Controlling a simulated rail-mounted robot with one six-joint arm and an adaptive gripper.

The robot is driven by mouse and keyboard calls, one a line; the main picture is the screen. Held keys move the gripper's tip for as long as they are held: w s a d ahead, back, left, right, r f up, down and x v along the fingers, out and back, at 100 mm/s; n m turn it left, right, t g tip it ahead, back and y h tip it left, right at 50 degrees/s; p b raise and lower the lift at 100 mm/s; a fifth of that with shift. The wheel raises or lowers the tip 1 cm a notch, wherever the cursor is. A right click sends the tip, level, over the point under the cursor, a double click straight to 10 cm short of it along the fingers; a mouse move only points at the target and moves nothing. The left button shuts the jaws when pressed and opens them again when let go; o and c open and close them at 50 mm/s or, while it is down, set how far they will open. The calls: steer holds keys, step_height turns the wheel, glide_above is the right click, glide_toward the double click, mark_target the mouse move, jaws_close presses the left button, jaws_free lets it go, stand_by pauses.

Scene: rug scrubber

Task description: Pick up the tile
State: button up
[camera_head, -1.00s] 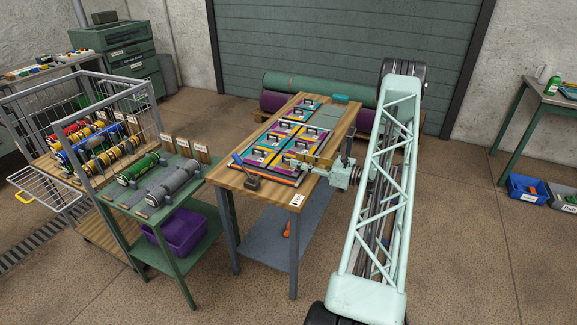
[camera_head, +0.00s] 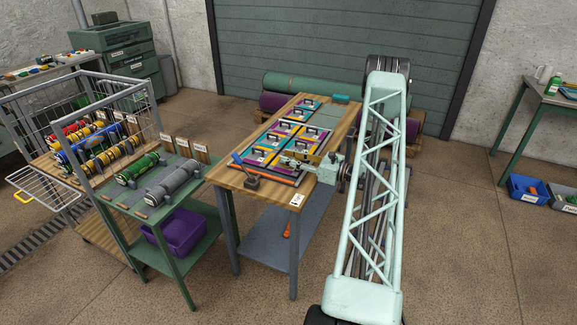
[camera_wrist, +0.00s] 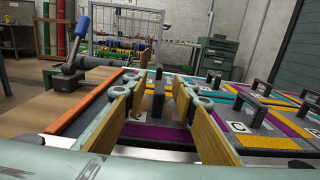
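Several carpet tiles with dark upright handles lie in a frame on the wooden table, their patches purple, yellow, teal and grey (camera_head: 285,136). My gripper (camera_head: 297,162) is low over the near right part of this layout. In the wrist view, my gripper (camera_wrist: 158,85) has its two tan-padded fingers spread wide. A dark handle (camera_wrist: 158,103) stands between them, with gaps on both sides, on a tile with a purple patch (camera_wrist: 160,132). The fingers partly hide this tile. I cannot tell from the task line which tile is meant.
More handled tiles lie close to the right finger, one handle (camera_wrist: 258,97) among them. An orange strip (camera_wrist: 85,112) edges the layout. A blue-handled tool (camera_wrist: 75,68) stands on the bare wood (camera_wrist: 30,112). A green table with rolls (camera_head: 172,185) stands left.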

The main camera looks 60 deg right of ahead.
stand_by(0.5)
jaws_close()
steer(key=shift+r+p, duration=0.4)
steer(key=shift+r, duration=1.1)
steer(key=s+d+r+p, duration=0.1)
steer(key=s+d, duration=0.2)
steer(key=s, duration=0.4)
steer(key=s+d+r, duration=0.1)
steer(key=s+d, duration=0.2)
steer(key=s, duration=0.4)
steer(key=shift+s+d+p, duration=0.25)
steer(key=shift+d+p, duration=0.15)
